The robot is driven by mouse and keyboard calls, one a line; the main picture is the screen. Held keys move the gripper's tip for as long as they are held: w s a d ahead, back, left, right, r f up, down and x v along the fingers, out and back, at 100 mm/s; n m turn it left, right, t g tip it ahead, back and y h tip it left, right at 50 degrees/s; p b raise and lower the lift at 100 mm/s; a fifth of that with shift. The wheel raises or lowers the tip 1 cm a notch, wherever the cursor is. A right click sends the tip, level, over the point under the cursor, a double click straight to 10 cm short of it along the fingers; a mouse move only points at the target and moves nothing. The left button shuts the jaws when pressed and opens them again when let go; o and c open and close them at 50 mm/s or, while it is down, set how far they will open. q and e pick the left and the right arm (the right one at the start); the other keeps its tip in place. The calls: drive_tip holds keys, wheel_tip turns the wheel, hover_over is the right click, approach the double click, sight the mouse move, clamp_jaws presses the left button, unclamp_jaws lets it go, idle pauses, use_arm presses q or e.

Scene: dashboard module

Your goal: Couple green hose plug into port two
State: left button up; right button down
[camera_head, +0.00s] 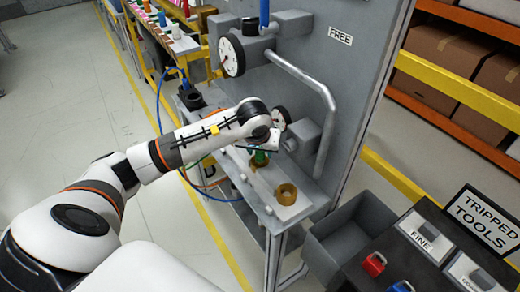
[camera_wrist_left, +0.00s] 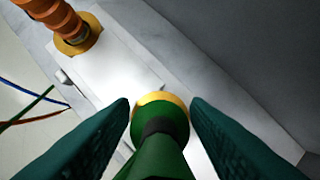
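My left gripper (camera_head: 262,152) is over the grey ledge of the module. In the left wrist view its two dark teal fingers (camera_wrist_left: 160,112) stand on either side of the green hose plug (camera_wrist_left: 160,150) and appear closed on it. The plug has a dark band and a brass-coloured ring at its far end. In the head view the green plug (camera_head: 260,158) shows below the gripper, close to a brass port; I cannot tell whether it is seated. Another brass ring-shaped port (camera_head: 286,194) sits nearer on the ledge. My right gripper is not in view.
An orange ribbed hose (camera_wrist_left: 52,15) stands in a brass fitting (camera_wrist_left: 78,36) on the white plate. A grey pipe handle (camera_head: 318,90), gauges (camera_head: 231,56) and an upright panel bound the ledge. A grey bin (camera_head: 350,235) and a tool rack stand at right.

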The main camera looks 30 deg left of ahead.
use_arm(q)
drive_tip(key=shift+o, duration=0.5)
drive_tip(key=shift+r, duration=0.3)
drive_tip(key=v, duration=1.1)
drive_tip(key=shift+s+b, duration=0.25)
drive_tip(key=shift+b, duration=0.15)
drive_tip(key=shift+s+d, duration=0.1)
